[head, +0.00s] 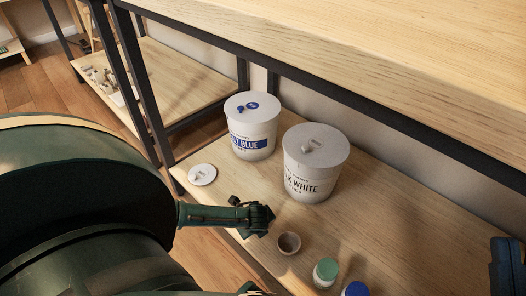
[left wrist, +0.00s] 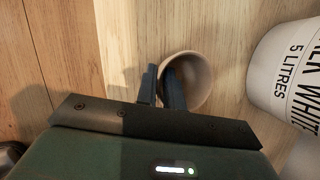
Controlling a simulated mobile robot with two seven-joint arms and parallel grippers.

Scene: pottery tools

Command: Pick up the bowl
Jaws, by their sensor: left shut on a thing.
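The small brown-grey bowl (head: 289,242) is on the wooden shelf, in front of the white-label tub. It also shows in the left wrist view (left wrist: 199,82), open side toward the camera. My left gripper (head: 266,219) comes in from the left to the bowl's near left side. In the left wrist view, one finger of the left gripper (left wrist: 163,88) is inside the bowl and the other outside, shut on its wall. Whether the bowl is clear of the shelf cannot be told.
A blue-label tub (head: 251,127) and a white-label tub (head: 312,165) stand behind the bowl. A round white lid (head: 201,175) lies at left. Jars with green (head: 327,268) and blue (head: 355,289) lids stand close in front. A wooden tabletop (head: 400,50) overhangs the shelf.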

